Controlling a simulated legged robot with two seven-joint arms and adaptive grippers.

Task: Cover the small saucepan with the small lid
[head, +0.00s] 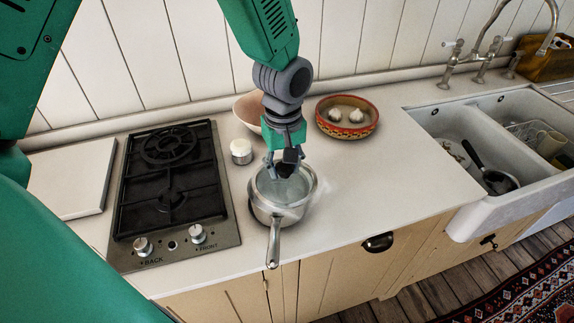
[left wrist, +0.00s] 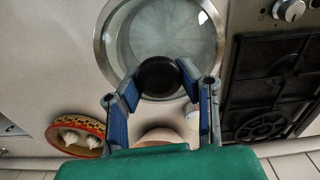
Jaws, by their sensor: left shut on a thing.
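The small saucepan (head: 277,212), steel with a long handle toward the counter's front edge, stands on the counter right of the hob. The small lid (head: 284,188), glass with a metal rim and a dark knob, is at the saucepan's mouth. I cannot tell whether it rests on the rim or is slightly above. My left gripper (head: 286,164) points down over the saucepan, shut on the lid's knob. In the left wrist view the fingers (left wrist: 163,88) are on both sides of the black knob, and the round lid (left wrist: 165,35) spreads beyond it. My right gripper is out of view.
A black gas hob (head: 170,185) is left of the saucepan. Behind are a small white-topped jar (head: 241,152), a pale bowl (head: 246,108) partly hidden by my arm, and a patterned bowl (head: 347,131) with garlic. A sink (head: 470,200) holds a dark pan. The counter between is clear.

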